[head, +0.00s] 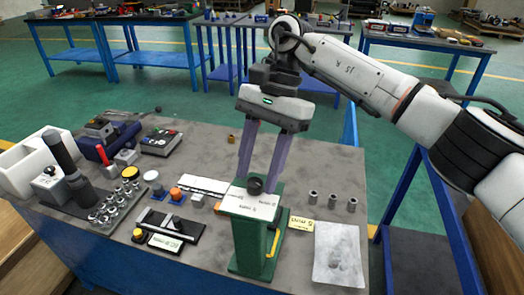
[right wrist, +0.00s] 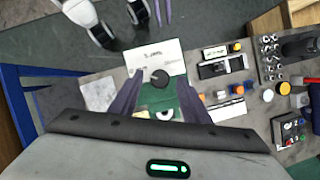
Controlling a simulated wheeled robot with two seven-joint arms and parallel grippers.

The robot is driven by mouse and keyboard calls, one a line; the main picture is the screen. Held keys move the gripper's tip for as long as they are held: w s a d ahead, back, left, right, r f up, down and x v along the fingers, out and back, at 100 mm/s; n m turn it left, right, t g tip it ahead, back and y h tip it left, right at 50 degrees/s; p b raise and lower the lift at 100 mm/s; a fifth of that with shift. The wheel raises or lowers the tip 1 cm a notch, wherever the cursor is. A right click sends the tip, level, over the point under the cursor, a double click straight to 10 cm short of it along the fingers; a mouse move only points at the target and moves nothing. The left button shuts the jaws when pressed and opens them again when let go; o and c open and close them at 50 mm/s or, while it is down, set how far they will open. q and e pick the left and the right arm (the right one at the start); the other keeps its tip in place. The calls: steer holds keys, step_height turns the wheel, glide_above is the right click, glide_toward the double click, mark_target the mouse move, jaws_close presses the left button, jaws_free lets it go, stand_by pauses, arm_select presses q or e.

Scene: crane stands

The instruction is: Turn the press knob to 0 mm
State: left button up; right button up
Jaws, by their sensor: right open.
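The press is a green stand (head: 250,240) at the table's front edge, with a white scale plate (head: 232,204) on top. Its black round knob (head: 255,185) sits on the plate and also shows in the right wrist view (right wrist: 160,79). The plate carries mm marks; "5 mm" seems to show in the right wrist view, but I cannot read where the knob points. My right gripper (head: 255,180) points down, open, with one purple finger on each side of the knob. I cannot tell whether the fingers touch it. Purple fingers, apparently my left gripper's (right wrist: 162,12), show partly at the right wrist view's top.
A yellow label (head: 300,224), several small metal cylinders (head: 333,201) and a grey-white sheet (head: 339,255) lie right of the press. The table behind the press is mostly clear.

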steer(key=v, duration=0.9)
steer(key=shift+r+p, duration=0.3)
steer(key=shift+p, duration=0.15)
steer(key=shift+w+d, duration=0.1)
steer(key=shift+d, duration=0.05)
